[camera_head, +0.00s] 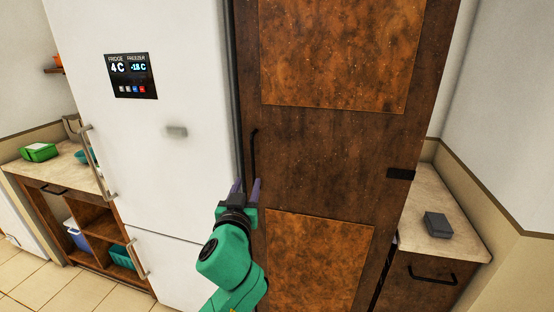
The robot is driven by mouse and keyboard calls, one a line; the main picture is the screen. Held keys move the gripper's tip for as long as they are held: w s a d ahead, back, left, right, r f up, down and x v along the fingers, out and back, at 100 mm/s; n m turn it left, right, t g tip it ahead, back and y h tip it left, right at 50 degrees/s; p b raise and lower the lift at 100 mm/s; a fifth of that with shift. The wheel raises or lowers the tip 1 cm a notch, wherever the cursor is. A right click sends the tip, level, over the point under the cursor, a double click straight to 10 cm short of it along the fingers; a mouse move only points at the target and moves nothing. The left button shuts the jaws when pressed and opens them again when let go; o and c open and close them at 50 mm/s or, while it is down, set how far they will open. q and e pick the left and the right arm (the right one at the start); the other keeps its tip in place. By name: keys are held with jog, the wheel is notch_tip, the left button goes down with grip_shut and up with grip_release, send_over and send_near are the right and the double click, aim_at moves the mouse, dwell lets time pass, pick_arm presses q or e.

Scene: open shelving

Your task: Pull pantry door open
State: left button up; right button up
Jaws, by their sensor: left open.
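The pantry door (320,160) is a tall dark brown wooden door with two lighter rust-brown panels, just right of the white fridge. Its black vertical handle (253,150) is on the door's left edge. My left gripper (246,186), with purple fingers on a green arm, is open and points up at the lower end of the handle. The right finger overlaps or nearly meets the handle's lower end in the picture; I cannot tell whether they touch. Nothing shows held between the fingers. My right gripper is not in view.
The white fridge (185,90) with a display panel and silver handle (99,165) stands close on the left. A counter (430,200) with a grey box (438,224) is at right. A black bracket (400,174) sits at the door's right edge. Tiled floor shows lower left.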

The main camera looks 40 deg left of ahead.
aim_at(253, 161)
pick_arm(q)
jog(key=p+x, duration=0.1)
jog(key=x, duration=0.5)
jog(key=p+x, duration=0.2)
jog(key=x, duration=0.5)
jog(key=shift+s+a+r, duration=0.1)
jog(key=shift+s+a, duration=0.1)
jog(key=shift+w+a, duration=0.2)
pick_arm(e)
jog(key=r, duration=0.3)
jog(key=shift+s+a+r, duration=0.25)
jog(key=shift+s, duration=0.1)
pick_arm(q)
grip_shut()
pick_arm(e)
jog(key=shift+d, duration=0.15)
